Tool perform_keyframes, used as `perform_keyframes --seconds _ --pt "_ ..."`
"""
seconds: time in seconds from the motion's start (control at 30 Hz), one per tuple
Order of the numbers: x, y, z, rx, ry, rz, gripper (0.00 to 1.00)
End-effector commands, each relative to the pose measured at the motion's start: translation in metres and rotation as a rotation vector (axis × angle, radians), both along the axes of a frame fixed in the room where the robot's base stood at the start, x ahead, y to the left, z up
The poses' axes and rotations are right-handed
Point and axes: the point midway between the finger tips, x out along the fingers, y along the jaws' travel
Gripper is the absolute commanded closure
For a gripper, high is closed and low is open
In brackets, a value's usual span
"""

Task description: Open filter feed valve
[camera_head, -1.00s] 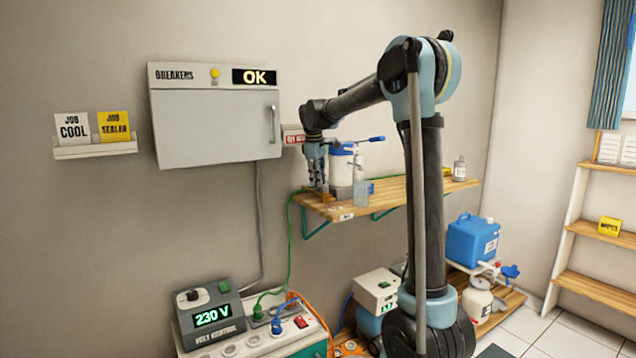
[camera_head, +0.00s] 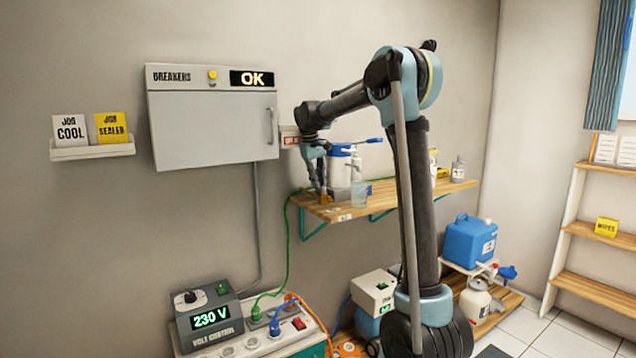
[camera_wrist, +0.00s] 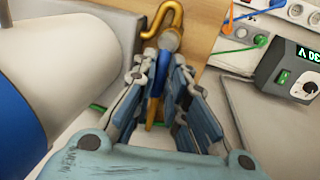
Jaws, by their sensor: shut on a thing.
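The filter feed valve appears as a blue lever (camera_wrist: 155,83) with a grey round cap and a curved brass spout (camera_wrist: 163,18) in the wrist view. My gripper (camera_wrist: 163,62) is shut on the blue lever, its fingers on both sides of it. In the head view my gripper (camera_head: 319,184) points down at the left end of the wooden shelf (camera_head: 400,196). The lever is too small and covered there to read its angle. A white cylinder with a blue band (camera_wrist: 65,70), seemingly the filter body, stands close beside my gripper on the left in the wrist view.
A green cable runs along the shelf's left edge. The breaker box (camera_head: 212,125) hangs at left. The voltage unit (camera_head: 208,318) stands below.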

Motion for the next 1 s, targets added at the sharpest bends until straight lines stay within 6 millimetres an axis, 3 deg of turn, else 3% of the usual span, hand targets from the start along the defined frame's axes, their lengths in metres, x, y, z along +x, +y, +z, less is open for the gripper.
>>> perform_keyframes --seconds 0.43,0.47,0.53,1.0 --pt "0.0028 -0.0016 0.0003 -0.001 -0.006 -0.012 1.00" --pt "0.0028 -0.0017 0.0003 -0.001 -0.006 -0.012 0.82" --pt "0.0025 -0.0017 0.0002 -0.001 -0.005 -0.013 0.67" --pt "0.0000 0.0006 0.0089 0.000 -0.001 -0.010 0.67"
